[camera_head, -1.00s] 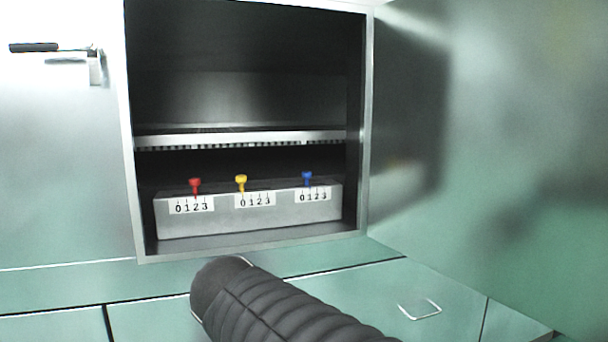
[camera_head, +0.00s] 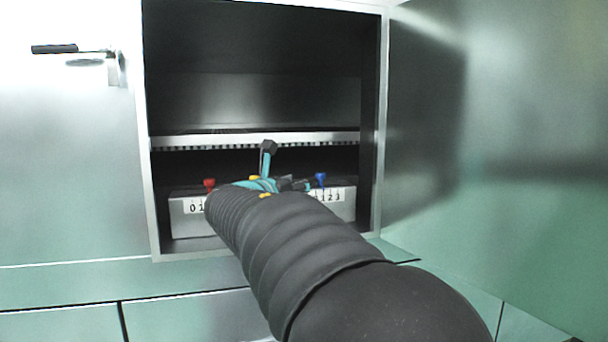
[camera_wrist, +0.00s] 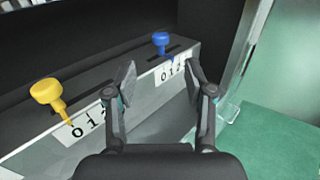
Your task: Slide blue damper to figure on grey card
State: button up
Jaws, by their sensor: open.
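The blue damper (camera_head: 320,178) is a blue-topped knob on the right of a grey slotted box (camera_head: 186,228) inside the open cabinet. In the wrist view the blue damper (camera_wrist: 161,40) stands near the 0 and 1 of its white scale; its exact mark is hard to tell. My gripper (camera_head: 287,168) is in front of the box, left of the blue damper. In the wrist view my gripper (camera_wrist: 160,78) is open and empty, with the blue damper beyond its fingertips, apart from them. I cannot make out a grey card with a figure.
A yellow knob (camera_wrist: 46,92) stands left of my gripper, and a red knob (camera_head: 209,184) farther left. A perforated shelf edge (camera_head: 260,140) runs above the box. The cabinet's right wall (camera_wrist: 240,45) and the open door (camera_head: 500,130) are to the right.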

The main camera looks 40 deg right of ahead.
aim_at(318, 174)
jog(key=p+x, duration=0.1)
jog(key=x, duration=1.1)
grip_shut()
